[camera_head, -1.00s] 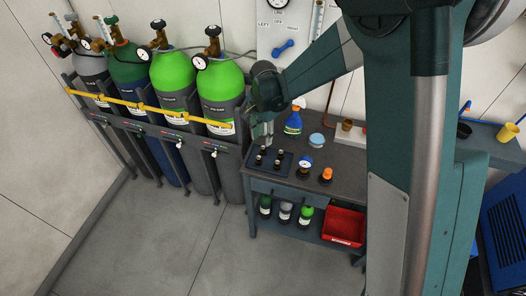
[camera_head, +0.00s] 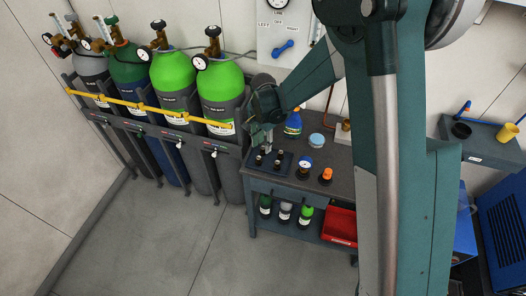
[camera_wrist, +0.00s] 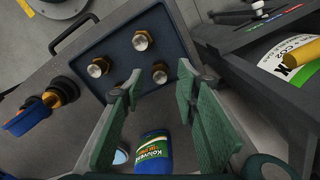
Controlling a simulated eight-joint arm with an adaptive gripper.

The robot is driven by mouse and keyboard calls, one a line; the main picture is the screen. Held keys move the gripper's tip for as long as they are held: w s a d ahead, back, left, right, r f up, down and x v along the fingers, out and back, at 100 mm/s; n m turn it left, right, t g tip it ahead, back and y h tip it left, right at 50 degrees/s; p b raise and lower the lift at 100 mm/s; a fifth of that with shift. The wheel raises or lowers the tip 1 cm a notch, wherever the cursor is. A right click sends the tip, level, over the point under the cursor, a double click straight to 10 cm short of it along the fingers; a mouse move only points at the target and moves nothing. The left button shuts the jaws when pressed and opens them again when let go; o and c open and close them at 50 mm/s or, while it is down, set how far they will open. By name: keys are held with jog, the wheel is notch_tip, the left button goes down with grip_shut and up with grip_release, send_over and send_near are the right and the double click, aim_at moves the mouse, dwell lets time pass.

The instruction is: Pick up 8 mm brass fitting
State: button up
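Several brass fittings stand upright on a dark blue tray (camera_wrist: 117,22) in the wrist view. They show as a near-left fitting (camera_wrist: 98,67), a far fitting (camera_wrist: 141,40), and a fitting (camera_wrist: 159,72) in line with the gap between my fingers. The sizes cannot be read, so I cannot tell which is 8 mm. My gripper (camera_wrist: 160,84) is open and empty, its green-padded fingers either side of that gap. In the head view my gripper (camera_head: 268,148) hangs over the tray (camera_head: 285,170) on the bench.
A blue spray bottle (camera_head: 293,123), a pale blue round tin (camera_head: 316,139), a blue-gauge part (camera_head: 305,163) and an orange-topped part (camera_head: 326,175) stand on the bench (camera_head: 340,180). Gas cylinders (camera_head: 222,85) with a yellow rail stand close at left. A red bin (camera_head: 340,225) is below.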

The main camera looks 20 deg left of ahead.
jog(key=shift+f, duration=0.85)
jog(key=shift+c, duration=0.5)
grip_shut()
